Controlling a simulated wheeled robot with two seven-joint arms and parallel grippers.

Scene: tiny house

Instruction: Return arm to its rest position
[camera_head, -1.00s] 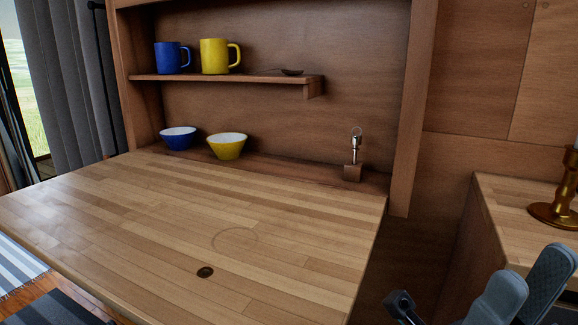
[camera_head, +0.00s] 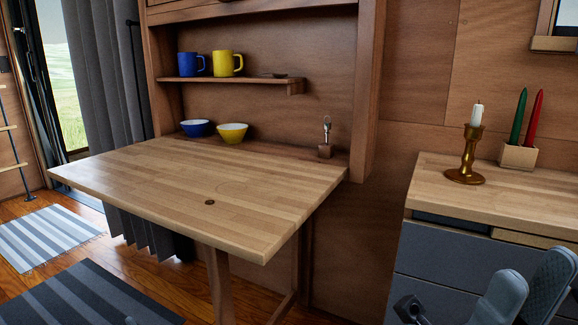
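My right gripper (camera_head: 535,277) is at the bottom right corner, in front of the grey-fronted cabinet. Its two grey, rounded fingers stand upright and slightly apart, with nothing visible between them. A dark part of my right arm shows to their left. The lower part of the hand and the rest of the arm are cut off by the frame.
A wooden fold-down table (camera_head: 150,190) stands left of centre. A blue bowl (camera_head: 196,128), yellow bowl (camera_head: 232,133), blue mug (camera_head: 188,64) and yellow mug (camera_head: 226,63) are behind it. A brass candlestick (camera_head: 467,160) and candle block (camera_head: 518,155) stand on the cabinet (camera_head: 440,196).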

